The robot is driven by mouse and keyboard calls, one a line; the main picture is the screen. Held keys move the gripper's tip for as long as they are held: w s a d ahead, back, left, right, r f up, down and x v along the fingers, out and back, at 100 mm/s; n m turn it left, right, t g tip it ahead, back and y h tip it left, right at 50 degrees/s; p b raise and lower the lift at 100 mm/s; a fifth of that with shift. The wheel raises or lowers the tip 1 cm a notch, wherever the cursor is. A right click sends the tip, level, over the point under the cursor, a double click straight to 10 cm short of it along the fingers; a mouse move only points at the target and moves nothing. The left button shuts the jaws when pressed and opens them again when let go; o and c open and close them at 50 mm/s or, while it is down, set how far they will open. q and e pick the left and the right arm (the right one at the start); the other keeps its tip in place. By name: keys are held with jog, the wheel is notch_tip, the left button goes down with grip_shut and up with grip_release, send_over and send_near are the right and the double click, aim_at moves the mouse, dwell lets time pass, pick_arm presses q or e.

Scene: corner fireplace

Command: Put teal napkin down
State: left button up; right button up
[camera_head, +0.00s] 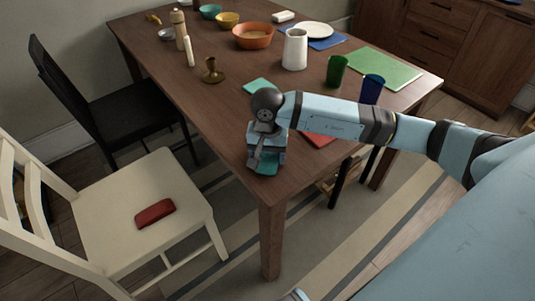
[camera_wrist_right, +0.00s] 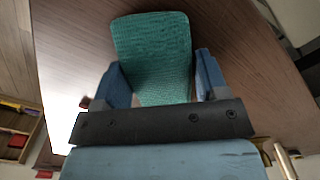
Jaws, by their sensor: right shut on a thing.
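A teal napkin (camera_head: 265,167) shows at the tip of my right gripper (camera_head: 264,158), at the near corner of the table. In the right wrist view the teal napkin (camera_wrist_right: 152,45) reaches out between the two blue fingers of my right gripper (camera_wrist_right: 162,75), which is shut on it. The wooden table top lies below; I cannot tell whether the napkin touches it. A second flat teal piece (camera_head: 256,86) lies on the table behind my right wrist.
On the table (camera_head: 220,101) stand a green cup (camera_head: 337,71), a blue cup (camera_head: 372,88), a white pitcher (camera_head: 295,50) and a brass candle holder (camera_head: 212,72). A red item (camera_head: 320,139) lies partly behind my arm. A white chair (camera_head: 150,180) holds a red folded cloth (camera_head: 155,213).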

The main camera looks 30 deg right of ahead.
aim_at(267, 154)
jog(key=shift+f, duration=0.1)
jog(key=o, duration=0.9)
pick_arm(q)
jog(key=shift+a+p, duration=0.25)
jog(key=shift+p, duration=0.65)
pick_arm(e)
notch_tip(267, 154, up, 12)
jog(key=shift+r, duration=0.15)
pick_arm(q)
jog(key=shift+d+r, duration=0.1)
jog(key=shift+s, duration=0.1)
